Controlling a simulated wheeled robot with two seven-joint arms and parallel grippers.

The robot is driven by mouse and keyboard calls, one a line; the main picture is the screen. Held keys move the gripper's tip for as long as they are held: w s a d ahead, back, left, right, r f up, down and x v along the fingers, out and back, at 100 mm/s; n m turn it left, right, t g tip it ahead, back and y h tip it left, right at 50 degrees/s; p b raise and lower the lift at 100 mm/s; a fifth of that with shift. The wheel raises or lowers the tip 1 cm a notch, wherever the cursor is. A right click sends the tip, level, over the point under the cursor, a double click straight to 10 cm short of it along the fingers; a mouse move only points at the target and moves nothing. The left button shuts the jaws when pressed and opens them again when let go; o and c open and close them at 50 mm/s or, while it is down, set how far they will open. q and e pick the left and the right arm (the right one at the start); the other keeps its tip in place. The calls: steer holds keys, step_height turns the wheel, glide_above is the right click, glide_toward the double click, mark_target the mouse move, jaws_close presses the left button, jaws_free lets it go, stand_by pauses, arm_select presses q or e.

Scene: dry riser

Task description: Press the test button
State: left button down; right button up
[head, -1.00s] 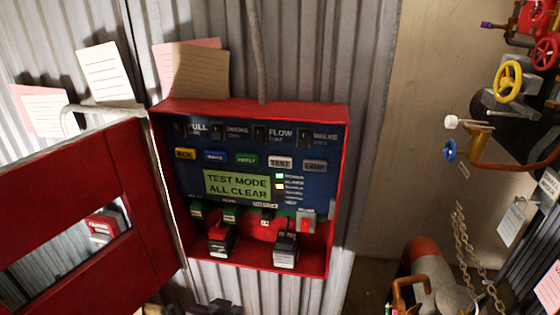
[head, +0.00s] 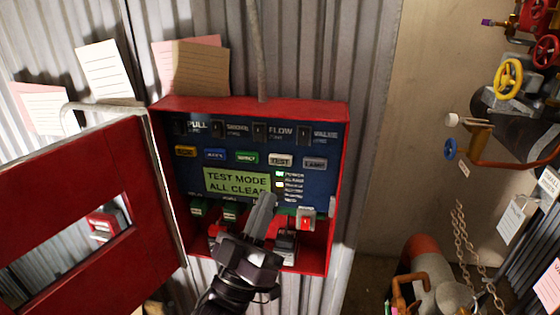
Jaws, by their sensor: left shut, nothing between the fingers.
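The test button (head: 280,160) is a pale, labelled button in the row above the display of the red control panel (head: 343,180). The green display (head: 222,182) reads "TEST MODE ALL CLEAR", its right end partly covered by my gripper. My left gripper (head: 263,200) is shut and empty, its fingertips pointing up in front of the panel, below the test button and apart from it in the picture. It hides part of the lower switches. My right gripper is not in view.
The panel's red door (head: 80,180) stands open at the left. Other buttons flank the test button, including a green one (head: 246,157) and the grey lamp button (head: 314,164). A red switch (head: 305,222) sits lower right. Pipes with a yellow valve wheel (head: 508,80) stand at the right.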

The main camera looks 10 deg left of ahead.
mark_target(281, 160)
arm_select(q)
steer(key=shift+w, duration=0.1)
steer(key=shift+w+d+b, duration=0.15)
steer(key=shift+w+b, duration=0.3)
steer(key=shift+w, duration=3.9)
steer(key=shift+w, duration=0.4)
steer(key=shift+w+b, duration=0.35)
steer(key=shift+w, duration=0.15)
steer(key=shift+s, duration=0.95)
